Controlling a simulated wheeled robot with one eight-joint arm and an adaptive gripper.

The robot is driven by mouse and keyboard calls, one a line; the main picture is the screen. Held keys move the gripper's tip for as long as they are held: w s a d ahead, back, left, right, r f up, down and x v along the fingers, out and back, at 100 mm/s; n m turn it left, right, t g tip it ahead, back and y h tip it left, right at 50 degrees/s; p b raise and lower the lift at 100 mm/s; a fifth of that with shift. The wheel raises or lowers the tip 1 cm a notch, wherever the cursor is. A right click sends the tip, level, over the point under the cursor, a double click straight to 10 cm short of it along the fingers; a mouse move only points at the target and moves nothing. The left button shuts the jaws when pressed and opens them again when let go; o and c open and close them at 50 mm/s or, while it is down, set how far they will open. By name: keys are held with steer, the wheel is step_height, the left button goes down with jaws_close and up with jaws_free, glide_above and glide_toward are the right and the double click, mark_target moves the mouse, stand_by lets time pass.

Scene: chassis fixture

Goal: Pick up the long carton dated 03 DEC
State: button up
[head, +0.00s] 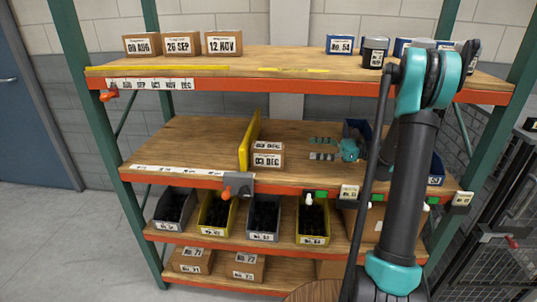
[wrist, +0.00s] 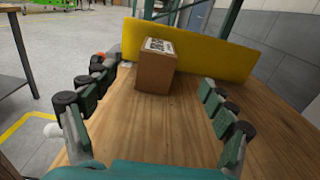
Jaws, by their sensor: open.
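The brown carton dated 03 DEC (head: 268,160) stands on the middle shelf, against the right side of a yellow divider (head: 249,138). Its date shows on the top and front labels. In the wrist view the carton (wrist: 155,73) stands ahead, between the fingers' lines, with the yellow divider (wrist: 200,49) behind it. My gripper (head: 312,148) is open and empty, just to the right of the carton, its fingers pointing left at it. In the wrist view the open fingers of my gripper (wrist: 157,78) spread on both sides, with bare wood between them and the carton.
The upper shelf (head: 200,71) holds cartons dated 09 AUG, 26 SEP and 12 NOV at left, and a blue box (head: 340,44) and dark cans at right. Bins (head: 216,213) stand on the shelf below. The middle shelf (head: 190,145) is clear left of the divider.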

glide_toward(268, 146)
steer(key=a, duration=0.4)
steer(key=shift+w+a, duration=0.25)
steer(key=shift+a, duration=0.1)
steer(key=shift+a+f, duration=0.1)
steer(key=shift+a, duration=2.55)
steer(key=c, duration=1.7)
